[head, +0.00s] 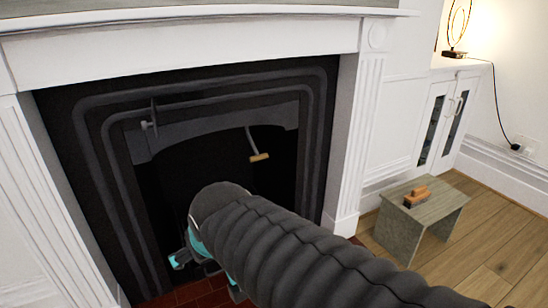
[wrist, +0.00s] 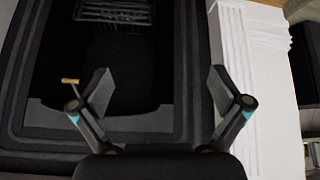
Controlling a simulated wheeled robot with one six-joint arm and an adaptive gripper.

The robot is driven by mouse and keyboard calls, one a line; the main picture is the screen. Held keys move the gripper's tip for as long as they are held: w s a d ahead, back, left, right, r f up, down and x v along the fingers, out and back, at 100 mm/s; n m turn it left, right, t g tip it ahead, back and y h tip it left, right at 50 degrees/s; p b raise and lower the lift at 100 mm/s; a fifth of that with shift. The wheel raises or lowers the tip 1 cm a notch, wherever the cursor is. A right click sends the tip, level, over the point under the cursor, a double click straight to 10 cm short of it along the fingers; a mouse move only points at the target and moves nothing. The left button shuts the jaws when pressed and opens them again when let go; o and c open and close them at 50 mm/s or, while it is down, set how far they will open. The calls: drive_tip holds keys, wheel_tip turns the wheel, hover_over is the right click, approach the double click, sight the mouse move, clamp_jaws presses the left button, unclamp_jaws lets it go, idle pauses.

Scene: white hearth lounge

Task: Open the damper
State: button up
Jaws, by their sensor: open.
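The damper handle (head: 259,157) is a short tan grip on a thin metal rod, hanging in the dark fireplace opening below the hood. In the wrist view, the grip (wrist: 70,81) shows just left of the left finger, outside the jaws. My gripper (head: 205,272) is in front of the opening, lower and to the left of the handle in the head view, partly hidden by my arm. In the wrist view, my gripper (wrist: 160,88) is open with nothing between its fingers. The damper plate itself cannot be made out.
A dark metal knob or disc (head: 148,124) sits on the hood's left. White pillars (head: 354,150) flank the fireplace. A small grey table (head: 423,194) with a wooden brush-like object (head: 417,197) stands right. A grate (wrist: 118,12) shows inside the fireplace. Wooden floor there is clear.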

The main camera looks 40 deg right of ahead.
drive_tip(key=w+d+m+t+h, duration=0.1)
drive_tip(key=w+d+t+h, duration=0.1)
drive_tip(key=w+d, duration=0.8)
drive_tip(key=t+h, duration=0.3)
drive_tip(key=t, duration=0.5)
approach(259, 158)
drive_tip(key=x, duration=1)
drive_tip(key=shift+w+d+p, duration=0.2)
drive_tip(key=shift+w+p, duration=0.15)
